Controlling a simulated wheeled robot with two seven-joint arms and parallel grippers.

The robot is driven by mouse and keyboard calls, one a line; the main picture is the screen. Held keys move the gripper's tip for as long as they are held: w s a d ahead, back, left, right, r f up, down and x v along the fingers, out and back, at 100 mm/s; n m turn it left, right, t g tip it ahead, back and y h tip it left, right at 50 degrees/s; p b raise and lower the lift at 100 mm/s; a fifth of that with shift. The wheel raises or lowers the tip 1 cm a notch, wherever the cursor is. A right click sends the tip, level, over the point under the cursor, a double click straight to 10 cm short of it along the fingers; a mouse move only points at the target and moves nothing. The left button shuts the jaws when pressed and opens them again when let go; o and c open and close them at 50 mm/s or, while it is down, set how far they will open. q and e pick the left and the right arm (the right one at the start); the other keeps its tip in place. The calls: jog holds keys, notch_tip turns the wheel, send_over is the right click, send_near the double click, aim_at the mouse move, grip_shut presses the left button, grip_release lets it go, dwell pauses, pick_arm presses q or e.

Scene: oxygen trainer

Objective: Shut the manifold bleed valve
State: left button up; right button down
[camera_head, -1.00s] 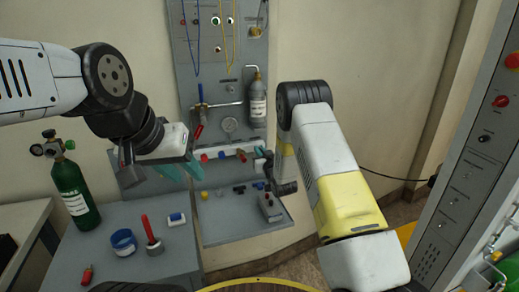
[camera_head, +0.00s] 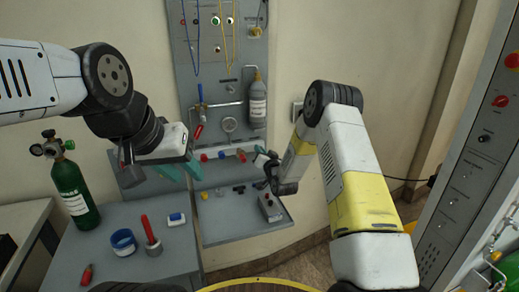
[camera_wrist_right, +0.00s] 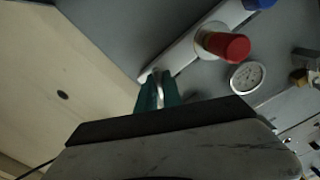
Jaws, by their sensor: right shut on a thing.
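The white manifold bar (camera_head: 230,152) runs across the wall panel and carries red and blue knobs. In the right wrist view the bar (camera_wrist_right: 185,48) ends at a small pale metal fitting (camera_wrist_right: 155,75), which looks like the bleed valve. My right gripper (camera_wrist_right: 158,94) has its teal fingers shut on this fitting; the fingers hide most of it, so its handle position cannot be told. In the head view my right gripper (camera_head: 264,160) is at the right end of the bar. My left gripper (camera_head: 180,172) is open and empty, left of the panel's shelf.
A red knob (camera_wrist_right: 228,46) and a gauge (camera_wrist_right: 246,77) sit close to my right gripper. A grey cylinder (camera_head: 257,100) hangs above it. The shelf (camera_head: 235,225) below holds small parts. A green bottle (camera_head: 76,195) stands on the left table.

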jog(key=m, duration=0.4)
jog(key=shift+d+f+m, duration=0.1)
jog(key=shift+d+m, duration=0.05)
jog(key=shift+m, duration=0.25)
jog(key=m, duration=0.3)
jog(key=shift+m, duration=0.3)
jog(key=m, duration=0.7)
jog(key=shift+f, duration=0.25)
jog(key=m, duration=0.7)
jog(key=shift+f+m, duration=0.1)
jog(key=shift+m, duration=0.2)
jog(key=m, duration=0.3)
jog(key=shift+a+m, duration=0.2)
jog(key=shift+m, duration=1.9)
